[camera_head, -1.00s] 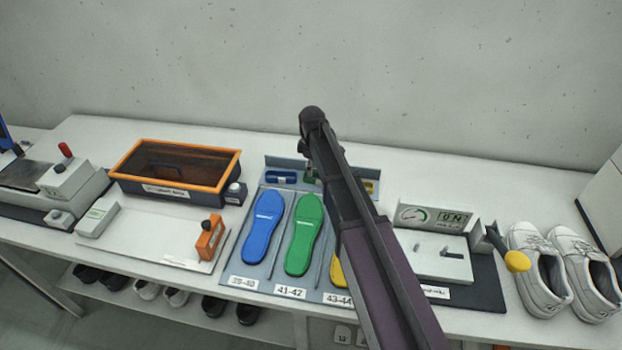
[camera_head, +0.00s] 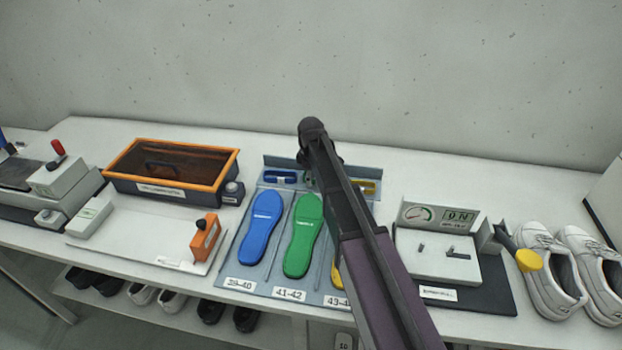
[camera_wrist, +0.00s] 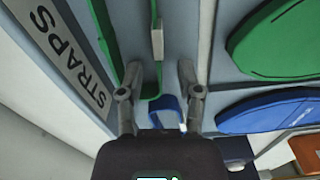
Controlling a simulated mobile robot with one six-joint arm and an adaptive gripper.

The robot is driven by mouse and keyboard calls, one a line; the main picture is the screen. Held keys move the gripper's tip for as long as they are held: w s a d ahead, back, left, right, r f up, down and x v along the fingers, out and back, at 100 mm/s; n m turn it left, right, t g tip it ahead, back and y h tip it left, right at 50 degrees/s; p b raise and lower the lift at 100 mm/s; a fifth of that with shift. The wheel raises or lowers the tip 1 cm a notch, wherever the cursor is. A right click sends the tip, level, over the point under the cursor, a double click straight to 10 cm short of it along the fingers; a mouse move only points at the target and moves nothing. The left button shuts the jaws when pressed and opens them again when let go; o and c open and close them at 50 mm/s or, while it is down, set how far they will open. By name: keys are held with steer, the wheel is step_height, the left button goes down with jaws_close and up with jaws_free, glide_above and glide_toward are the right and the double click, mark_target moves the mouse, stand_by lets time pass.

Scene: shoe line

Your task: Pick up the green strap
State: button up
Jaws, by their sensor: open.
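The green strap (camera_wrist: 103,29) lies at the rack panel marked STRAPS. In the wrist view it is a loop with a pale piece on its right side. My gripper (camera_wrist: 160,72) is open, and the near end of the green strap shows between its fingers. I cannot tell whether the fingers touch it. In the head view only a little of the green strap (camera_head: 309,183) shows; my arm hides most of it and the gripper.
The blue strap (camera_head: 281,177) lies beside the green one, its end (camera_wrist: 168,112) close to the fingers. The yellow strap (camera_head: 367,187) is on the other side. Blue (camera_head: 262,228) and green (camera_head: 303,238) insoles lie in front. A gauge unit (camera_head: 440,235) stands to the right.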

stand_by(0.3)
jaws_close()
steer(key=shift+r, duration=0.15)
step_height(320, 180, up, 3)
steer(key=p, duration=0.3)
steer(key=shift+r+p, duration=0.2)
steer(key=shift+p, duration=0.15)
steer(key=s, duration=0.5)
steer(key=s+d+r+p, duration=0.1)
steer(key=s, duration=0.4)
steer(key=s+d, duration=0.1)
steer(key=s, duration=0.4)
steer(key=shift+s+d+r, duration=0.15)
steer(key=shift+s, duration=0.25)
